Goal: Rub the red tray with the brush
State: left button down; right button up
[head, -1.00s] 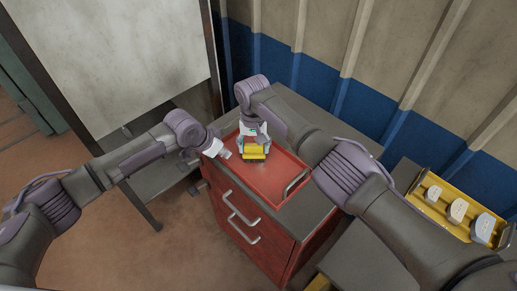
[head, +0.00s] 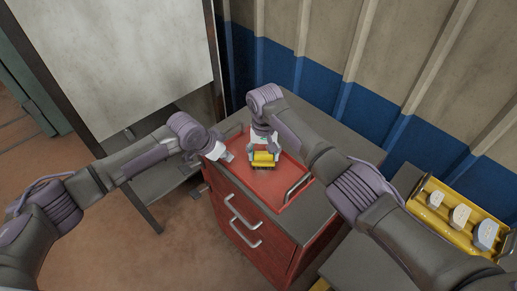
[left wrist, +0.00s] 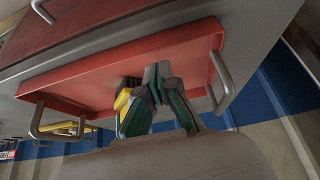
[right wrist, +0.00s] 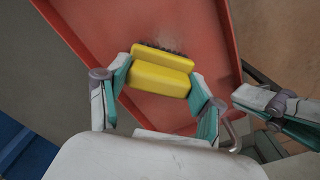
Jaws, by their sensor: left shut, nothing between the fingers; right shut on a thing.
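The red tray (head: 277,187) lies on top of the red cabinet, with a metal handle at each end. It also fills much of the right wrist view (right wrist: 120,40) and the left wrist view (left wrist: 75,82). My right gripper (head: 263,153) is shut on the yellow brush (right wrist: 161,72) and holds it over the tray. Dark bristles show along the brush's far edge in the right wrist view; whether they touch the tray I cannot tell. My left gripper (head: 228,157) is shut and empty at the tray's left side, close to the brush.
A yellow bin (head: 430,212) with several brake shoes stands on a grey surface at the right. The cabinet (head: 262,232) has drawer handles on its front. A corrugated wall (head: 330,60) is behind, and a whiteboard-like panel (head: 120,50) is at the left.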

jog(key=shift+s+d, duration=0.15)
jog(key=shift+f, duration=0.15)
pick_arm(q)
jog(key=shift+a, duration=0.1)
pick_arm(e)
jog(key=shift+w+a, duration=1.1)
jog(key=shift+w, duration=0.1)
jog(key=shift+w+a+f, duration=0.1)
jog(key=shift+w+a, duration=0.1)
jog(key=shift+a, duration=0.1)
jog(key=shift+r, duration=2.95)
